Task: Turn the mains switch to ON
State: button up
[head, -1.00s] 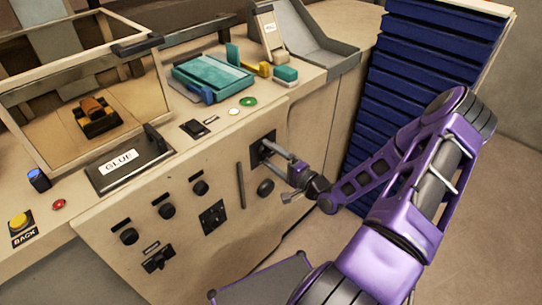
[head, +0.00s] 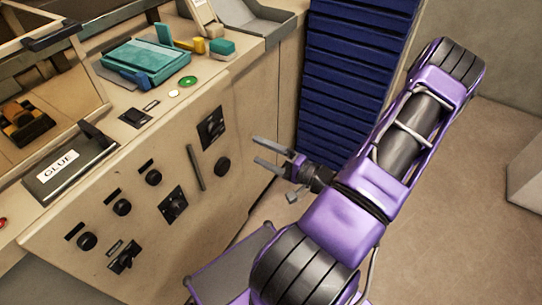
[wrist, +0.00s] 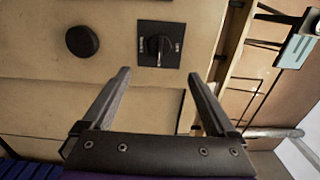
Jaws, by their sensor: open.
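A black square plate with a rotary switch (head: 211,127) sits high on the front panel, near its right end. I take it to be the mains switch, and it also shows in the wrist view (wrist: 160,46). There its knob carries a pale line between two small labels, which I cannot read for sure. My gripper (head: 257,151) is open and empty, to the right of the switch and apart from the panel. In the wrist view the open fingertips (wrist: 158,74) lie just below the switch plate, with nothing between them.
A round black knob (head: 222,166) sits below the switch, near a slim upright bar (head: 195,167). Another square plate (head: 172,205) and several knobs lie further left. Blue drawers (head: 350,80) stand right of the panel. Open floor (head: 470,200) lies at the right.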

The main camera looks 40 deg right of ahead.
jog(key=shift+v, duration=1.4)
